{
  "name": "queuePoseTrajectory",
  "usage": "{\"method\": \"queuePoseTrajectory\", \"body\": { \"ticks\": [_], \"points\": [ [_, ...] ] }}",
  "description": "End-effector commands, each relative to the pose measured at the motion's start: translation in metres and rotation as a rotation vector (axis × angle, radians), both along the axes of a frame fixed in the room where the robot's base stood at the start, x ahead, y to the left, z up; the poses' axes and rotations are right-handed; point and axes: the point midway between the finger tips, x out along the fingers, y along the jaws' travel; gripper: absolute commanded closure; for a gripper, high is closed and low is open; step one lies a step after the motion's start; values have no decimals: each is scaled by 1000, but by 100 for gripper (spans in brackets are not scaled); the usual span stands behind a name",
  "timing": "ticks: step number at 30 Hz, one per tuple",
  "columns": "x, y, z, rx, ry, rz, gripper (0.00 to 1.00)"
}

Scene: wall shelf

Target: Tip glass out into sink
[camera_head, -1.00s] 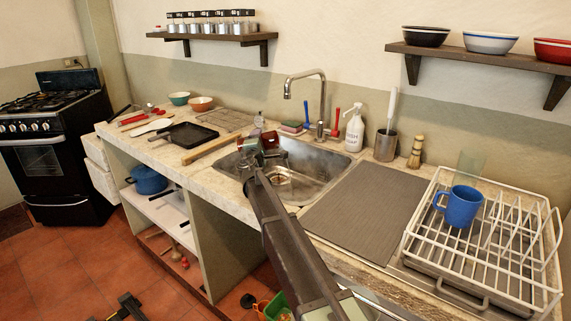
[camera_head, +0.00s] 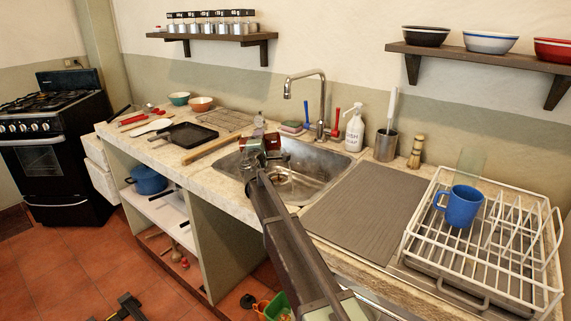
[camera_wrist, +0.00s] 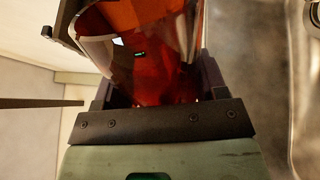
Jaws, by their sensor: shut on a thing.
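My gripper (camera_wrist: 155,95) is shut on an amber-red glass (camera_wrist: 140,50), which fills the upper middle of the wrist view. In the head view, my gripper (camera_head: 257,152) is over the left part of the steel sink (camera_head: 328,161). The glass shows there only as small reddish patches beside the gripper (camera_head: 272,143), mostly hidden by it. The glass looks tilted on its side; what it holds cannot be made out. Sink metal (camera_wrist: 270,70) shows at the right of the wrist view.
The faucet (camera_head: 323,105) rises behind the sink, with a soap bottle (camera_head: 354,130) to its right. A wooden rolling pin (camera_head: 210,149) and a dark pan (camera_head: 184,136) lie left. A grey mat (camera_head: 367,210) and a white rack (camera_head: 480,245) with a blue mug (camera_head: 459,206) are right.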

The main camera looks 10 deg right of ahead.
Motion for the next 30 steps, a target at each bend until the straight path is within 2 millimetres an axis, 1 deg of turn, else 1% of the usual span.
{"method": "queuePoseTrajectory", "body": {
  "ticks": [30],
  "points": [
    [-1,-4,4,70,-22,0,80]
  ]
}}
